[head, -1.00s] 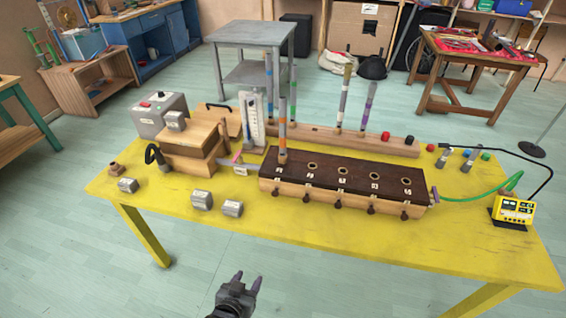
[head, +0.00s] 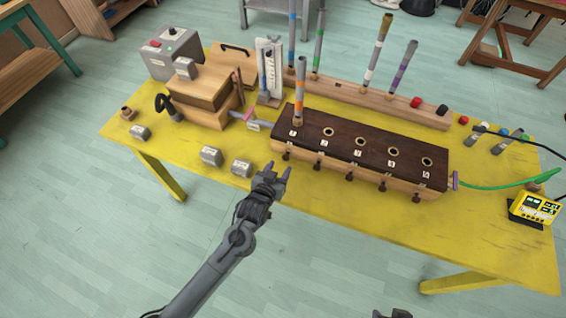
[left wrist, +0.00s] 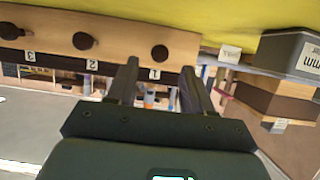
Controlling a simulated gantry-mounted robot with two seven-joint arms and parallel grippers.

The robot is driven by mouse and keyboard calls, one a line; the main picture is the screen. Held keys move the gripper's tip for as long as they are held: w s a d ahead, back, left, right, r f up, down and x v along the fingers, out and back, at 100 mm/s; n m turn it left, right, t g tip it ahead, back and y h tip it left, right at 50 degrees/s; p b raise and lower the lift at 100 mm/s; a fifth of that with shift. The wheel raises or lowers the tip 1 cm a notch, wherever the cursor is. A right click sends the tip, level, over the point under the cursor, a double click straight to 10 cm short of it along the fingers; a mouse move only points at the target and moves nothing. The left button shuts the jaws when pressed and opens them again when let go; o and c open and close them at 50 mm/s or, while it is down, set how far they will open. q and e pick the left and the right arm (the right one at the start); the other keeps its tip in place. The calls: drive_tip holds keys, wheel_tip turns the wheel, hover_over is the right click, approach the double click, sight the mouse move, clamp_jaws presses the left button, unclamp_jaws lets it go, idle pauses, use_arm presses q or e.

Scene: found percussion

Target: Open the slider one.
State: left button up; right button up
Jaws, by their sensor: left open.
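The long wooden box with a dark top (head: 343,160) stands on the yellow table, with several holes and dark slider knobs along its front. Slider one (head: 286,155) is the leftmost knob, below the label 1. My left gripper (head: 278,172) is open and empty, just in front of and below that knob, apart from it. In the left wrist view, slider one's round knob (left wrist: 159,53) shows beyond the gap between the open fingers (left wrist: 160,76), beside the label 1. A dark part of my right gripper (head: 392,313) shows at the bottom edge; its jaws are unclear.
A striped tube (head: 299,92) stands in hole one. Grey weights (head: 211,156) lie on the table left of my left gripper, one (head: 241,168) close to it. A wooden bellows-like box (head: 200,95) stands at the left. A yellow meter (head: 534,208) sits at the right.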

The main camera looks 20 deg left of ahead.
sight(285, 159)
use_arm(q)
drive_tip(key=shift+b+x, duration=0.4)
drive_tip(key=shift+x, duration=1.85)
drive_tip(key=shift+c, duration=0.3)
clamp_jaws()
